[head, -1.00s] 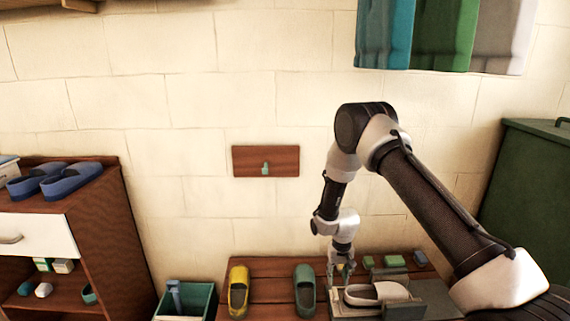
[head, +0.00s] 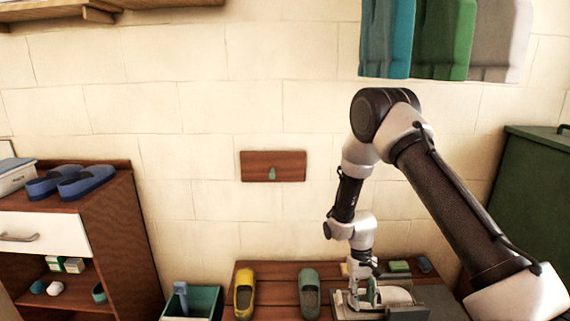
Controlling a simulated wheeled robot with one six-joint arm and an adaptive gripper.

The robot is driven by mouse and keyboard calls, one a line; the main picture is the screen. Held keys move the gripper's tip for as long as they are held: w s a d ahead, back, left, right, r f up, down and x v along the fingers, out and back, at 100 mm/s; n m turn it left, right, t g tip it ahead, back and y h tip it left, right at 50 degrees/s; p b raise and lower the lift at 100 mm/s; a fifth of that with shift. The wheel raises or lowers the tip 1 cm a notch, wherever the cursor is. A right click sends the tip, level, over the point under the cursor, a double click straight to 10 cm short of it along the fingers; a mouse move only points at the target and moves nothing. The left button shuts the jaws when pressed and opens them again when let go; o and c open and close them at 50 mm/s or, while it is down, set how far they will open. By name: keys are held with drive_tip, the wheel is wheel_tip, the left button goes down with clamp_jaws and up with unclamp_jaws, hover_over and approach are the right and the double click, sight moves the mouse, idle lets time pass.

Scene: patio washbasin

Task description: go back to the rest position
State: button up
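My arm reaches in from the right, bent, with my gripper (head: 364,297) pointing down at the wooden bench (head: 272,292). The gripper is over the left part of a grey tray or basin (head: 345,312) and overlaps a white clog (head: 400,296) there. Its fingers are small and partly merge with what is behind them, so I cannot tell whether they are open, shut or touching the clog.
A yellow clog (head: 244,294) and a green clog (head: 310,294) stand left on the bench. Small blocks (head: 399,266) lie behind the tray. A shelf unit (head: 120,230) is at left, a green cabinet (head: 535,210) at right. Coloured cloths (head: 442,40) hang above.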

drive_tip(key=s+d+r, duration=0.3)
drive_tip(key=s+r, duration=0.1)
drive_tip(key=r, duration=0.8)
drive_tip(key=s+d+r, duration=0.2)
drive_tip(key=s+r, duration=0.2)
drive_tip(key=r, duration=0.8)
drive_tip(key=s+d+r+t, duration=0.3)
drive_tip(key=s+r, duration=0.4)
drive_tip(key=r, duration=0.3)
drive_tip(key=s+d+r+m+t+y, duration=0.1)
drive_tip(key=s+d+r+t, duration=0.3)
drive_tip(key=s+r, duration=0.4)
wheel_tip(320, 180, up, 2)
drive_tip(key=shift+s+r+m+t, duration=0.1)
drive_tip(key=shift+s+m+t, duration=0.2)
drive_tip(key=shift+t, duration=0.1)
